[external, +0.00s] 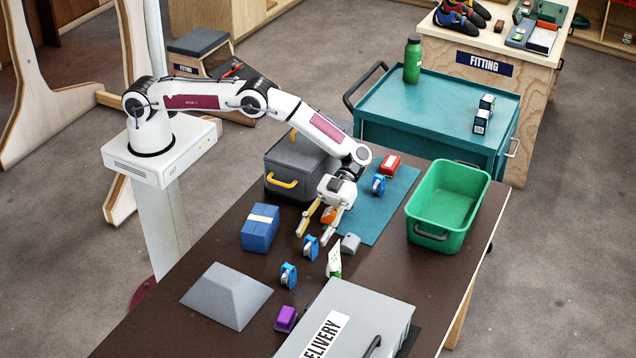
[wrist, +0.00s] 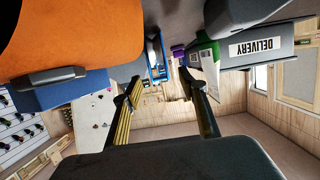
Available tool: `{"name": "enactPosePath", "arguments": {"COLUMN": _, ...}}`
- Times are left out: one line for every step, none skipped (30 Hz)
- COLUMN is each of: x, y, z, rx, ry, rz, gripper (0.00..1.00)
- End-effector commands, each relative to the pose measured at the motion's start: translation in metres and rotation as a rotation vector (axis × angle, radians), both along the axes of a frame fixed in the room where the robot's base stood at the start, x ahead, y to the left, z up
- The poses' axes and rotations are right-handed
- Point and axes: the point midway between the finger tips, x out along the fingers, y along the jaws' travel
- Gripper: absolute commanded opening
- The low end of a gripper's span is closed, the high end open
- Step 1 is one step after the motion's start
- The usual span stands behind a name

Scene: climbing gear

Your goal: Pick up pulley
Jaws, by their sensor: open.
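Three blue pulleys with grey parts show in the external view. One pulley (external: 310,247) stands on the dark table just by my gripper's fingertips, a second pulley (external: 288,275) stands nearer the front, and a third pulley (external: 379,185) is on the teal mat. My gripper (external: 313,239) is open and tilted down towards the table, its fingers either side of the first pulley in the picture. In the wrist view my gripper (wrist: 160,78) is open with nothing held, and a blue pulley (wrist: 155,58) shows beyond the fingertips, between them. I cannot tell any contact.
An orange piece (external: 329,215) and a grey block (external: 350,243) lie close to the gripper. A blue box (external: 260,228), grey wedge (external: 227,297), purple block (external: 286,318), white-and-green item (external: 334,262) and grey delivery box (external: 378,308) surround it. A green bin (external: 411,222) stands right.

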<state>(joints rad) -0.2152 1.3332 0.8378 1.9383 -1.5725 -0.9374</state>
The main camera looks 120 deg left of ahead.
Motion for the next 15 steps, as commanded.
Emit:
{"name": "enactPosePath", "arguments": {"x": 0.0001, "y": -0.0006, "z": -0.0002, "rx": 0.000, "ry": 0.000, "rz": 0.000, "gripper": 0.42}}
{"name": "enactPosePath", "arguments": {"x": 0.0001, "y": -0.0007, "z": -0.0002, "rx": 0.000, "ry": 0.000, "rz": 0.000, "gripper": 0.42}}
{"name": "enactPosePath", "arguments": {"x": 0.0001, "y": -0.0007, "z": -0.0002, "rx": 0.000, "ry": 0.000, "rz": 0.001, "gripper": 0.42}}
{"name": "enactPosePath", "arguments": {"x": 0.0001, "y": -0.0006, "z": -0.0002, "rx": 0.000, "ry": 0.000, "rz": 0.001, "gripper": 0.42}}
{"name": "enactPosePath", "arguments": {"x": 0.0002, "y": -0.0006, "z": -0.0002, "rx": 0.000, "ry": 0.000, "rz": 0.001, "gripper": 0.42}}
{"name": "enactPosePath", "arguments": {"x": 0.0002, "y": -0.0005, "z": -0.0001, "rx": 0.000, "ry": 0.000, "rz": 0.001, "gripper": 0.42}}
{"name": "enactPosePath", "arguments": {"x": 0.0002, "y": -0.0005, "z": -0.0001, "rx": 0.000, "ry": 0.000, "rz": 0.001, "gripper": 0.42}}
{"name": "enactPosePath", "arguments": {"x": 0.0002, "y": -0.0005, "z": -0.0001, "rx": 0.000, "ry": 0.000, "rz": 0.001, "gripper": 0.42}}
{"name": "enactPosePath", "arguments": {"x": 0.0002, "y": -0.0004, "z": -0.0002, "rx": 0.000, "ry": 0.000, "rz": 0.001, "gripper": 0.42}}
{"name": "enactPosePath", "arguments": {"x": 0.0002, "y": -0.0004, "z": -0.0001, "rx": 0.000, "ry": 0.000, "rz": 0.001, "gripper": 0.42}}
{"name": "enactPosePath", "arguments": {"x": 0.0002, "y": -0.0004, "z": -0.0002, "rx": 0.000, "ry": 0.000, "rz": 0.001, "gripper": 0.42}}
{"name": "enactPosePath", "arguments": {"x": 0.0002, "y": -0.0004, "z": -0.0002, "rx": 0.000, "ry": 0.000, "rz": 0.001, "gripper": 0.42}}
{"name": "enactPosePath", "arguments": {"x": 0.0002, "y": -0.0003, "z": -0.0002, "rx": 0.000, "ry": 0.000, "rz": 0.001, "gripper": 0.42}}
{"name": "enactPosePath", "arguments": {"x": 0.0002, "y": -0.0003, "z": -0.0002, "rx": 0.000, "ry": 0.000, "rz": 0.001, "gripper": 0.42}}
{"name": "enactPosePath", "arguments": {"x": 0.0002, "y": -0.0003, "z": -0.0002, "rx": 0.000, "ry": 0.000, "rz": 0.001, "gripper": 0.39}}
